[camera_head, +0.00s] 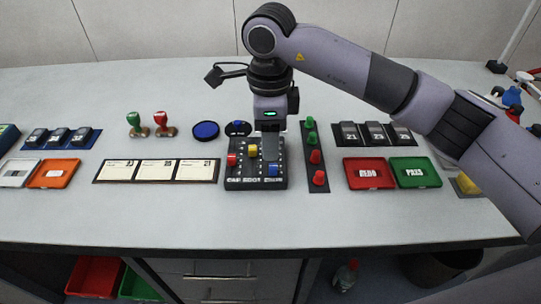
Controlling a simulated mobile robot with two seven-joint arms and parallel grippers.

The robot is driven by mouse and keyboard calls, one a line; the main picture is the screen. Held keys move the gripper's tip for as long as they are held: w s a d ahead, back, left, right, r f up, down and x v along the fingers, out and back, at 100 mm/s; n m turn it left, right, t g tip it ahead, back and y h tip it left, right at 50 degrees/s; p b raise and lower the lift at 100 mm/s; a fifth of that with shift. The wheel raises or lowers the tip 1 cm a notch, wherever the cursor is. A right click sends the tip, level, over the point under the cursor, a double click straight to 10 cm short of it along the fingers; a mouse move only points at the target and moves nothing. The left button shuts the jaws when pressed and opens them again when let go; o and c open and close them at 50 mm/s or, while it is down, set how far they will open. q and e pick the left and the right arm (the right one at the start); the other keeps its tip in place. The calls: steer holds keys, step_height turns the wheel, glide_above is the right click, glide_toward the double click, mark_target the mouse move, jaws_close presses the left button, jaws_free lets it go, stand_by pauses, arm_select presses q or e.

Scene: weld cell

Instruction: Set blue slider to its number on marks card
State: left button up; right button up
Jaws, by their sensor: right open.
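The slider box (240,184) is a dark panel at the middle of the bench. It carries a red slider knob (232,160), a yellow knob (252,151) and the blue slider knob (273,170). The blue knob sits near the front end at the right; the yellow knob is farther back. My right gripper (270,142) points down over the back right part of the box, open, with its fingers partly hidden. A row of cream cards (158,171) lies left of the box; their print is too small to read. My left gripper is out of view.
A strip with green and red knobs (316,157) stands just right of the box. Farther right are numbered blocks (376,133), a red tray (369,173) and a green tray (415,171). Stamps (150,125) and a blue pad (205,130) stand behind the cards. The front bench strip is clear.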

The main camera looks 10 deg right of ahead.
mark_target(270, 166)
step_height(270, 166, down, 7)
steer(key=shift+s+r+p, duration=0.1)
steer(key=shift+r+p, duration=0.1)
steer(key=shift+p, duration=0.25)
jaws_close()
